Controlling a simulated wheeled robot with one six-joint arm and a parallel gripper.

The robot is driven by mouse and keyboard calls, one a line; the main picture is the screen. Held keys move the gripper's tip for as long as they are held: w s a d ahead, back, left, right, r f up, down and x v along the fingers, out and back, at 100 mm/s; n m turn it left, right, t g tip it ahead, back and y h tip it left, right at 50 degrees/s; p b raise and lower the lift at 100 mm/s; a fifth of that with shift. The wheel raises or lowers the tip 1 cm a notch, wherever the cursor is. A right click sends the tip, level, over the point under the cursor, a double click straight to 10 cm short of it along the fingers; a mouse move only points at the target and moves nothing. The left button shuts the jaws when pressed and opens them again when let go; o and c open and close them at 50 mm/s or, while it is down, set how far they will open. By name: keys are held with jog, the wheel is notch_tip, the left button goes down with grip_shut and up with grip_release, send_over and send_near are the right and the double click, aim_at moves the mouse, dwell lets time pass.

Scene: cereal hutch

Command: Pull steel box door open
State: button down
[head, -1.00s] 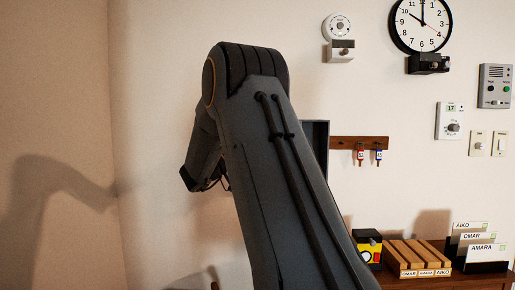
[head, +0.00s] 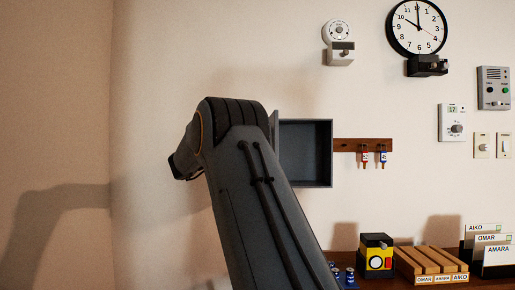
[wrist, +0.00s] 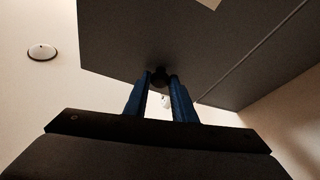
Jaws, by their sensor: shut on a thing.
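The grey steel box (head: 306,153) is on the wall in the head view, with its dark interior showing and seemingly empty. Its door (head: 275,128) stands out from the left side as a narrow strip, mostly hidden by my arm. In the wrist view the door (wrist: 180,40) is a large dark panel with a small dark round knob (wrist: 160,76). My gripper (wrist: 161,84) is shut on the knob, its two blue fingers on either side of it. My gripper is hidden behind my arm in the head view.
A key rack (head: 362,145) with two tagged keys hangs right of the box. Below are a yellow-black box (head: 376,258), a wooden slatted rack (head: 430,260) and name cards (head: 488,250) on a wooden top. The wall left of the box is bare up to the corner.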

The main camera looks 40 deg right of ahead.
jog(key=shift+w+a+r+m+g+b, duration=0.1)
jog(key=shift+w+r+m+g+b, duration=0.15)
jog(key=shift+b, duration=0.65)
jog(key=c, duration=1.5)
grip_release()
jog(key=shift+s, duration=0.1)
jog(key=shift+f, duration=0.1)
jog(key=shift+f, duration=0.1)
jog(key=shift+b+v, duration=3.9)
jog(key=shift+b, duration=2.6)
